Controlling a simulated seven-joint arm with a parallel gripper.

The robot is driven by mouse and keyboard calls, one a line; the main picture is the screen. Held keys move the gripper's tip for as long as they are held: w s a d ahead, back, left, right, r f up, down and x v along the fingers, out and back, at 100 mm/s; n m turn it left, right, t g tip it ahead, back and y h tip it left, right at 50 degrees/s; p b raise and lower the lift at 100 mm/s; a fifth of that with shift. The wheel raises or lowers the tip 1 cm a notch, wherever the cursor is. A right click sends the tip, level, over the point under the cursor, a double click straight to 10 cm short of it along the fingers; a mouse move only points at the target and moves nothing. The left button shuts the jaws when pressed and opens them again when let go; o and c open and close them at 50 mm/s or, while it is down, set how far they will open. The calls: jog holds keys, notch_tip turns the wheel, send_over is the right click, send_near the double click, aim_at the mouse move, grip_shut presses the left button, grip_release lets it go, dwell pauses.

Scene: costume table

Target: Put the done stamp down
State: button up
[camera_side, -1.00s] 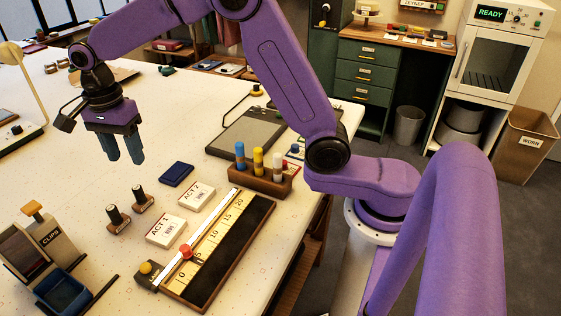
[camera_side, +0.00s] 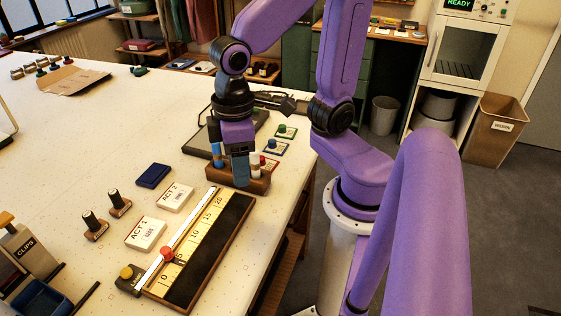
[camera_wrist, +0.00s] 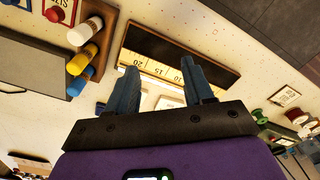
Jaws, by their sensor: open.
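Two stamps with dark handles on brown bases stand upright on the table, a nearer one (camera_side: 95,226) and a farther one (camera_side: 119,204). I cannot tell which is the done stamp. My gripper (camera_side: 241,172) points down in front of the marker rack, to the right of both stamps and apart from them. In the wrist view my gripper (camera_wrist: 160,75) has its two blue-grey fingers spread with nothing held between them. I cannot make out either stamp in the wrist view.
The marker rack (camera_side: 255,184) is partly hidden behind my fingers. A dark blue pad (camera_side: 153,175), ACT 1 (camera_side: 146,233) and ACT 2 (camera_side: 175,196) cards and a long ruler board (camera_side: 222,246) lie nearby. The table's left middle is clear.

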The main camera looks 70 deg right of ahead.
jog(key=s+d+f+n, duration=0.1)
jog(key=s+d+n, duration=0.3)
jog(key=s+n, duration=0.1)
jog(key=shift+s+d+f, duration=0.2)
jog(key=shift+s+f, duration=0.1)
jog(key=shift+s, duration=0.55)
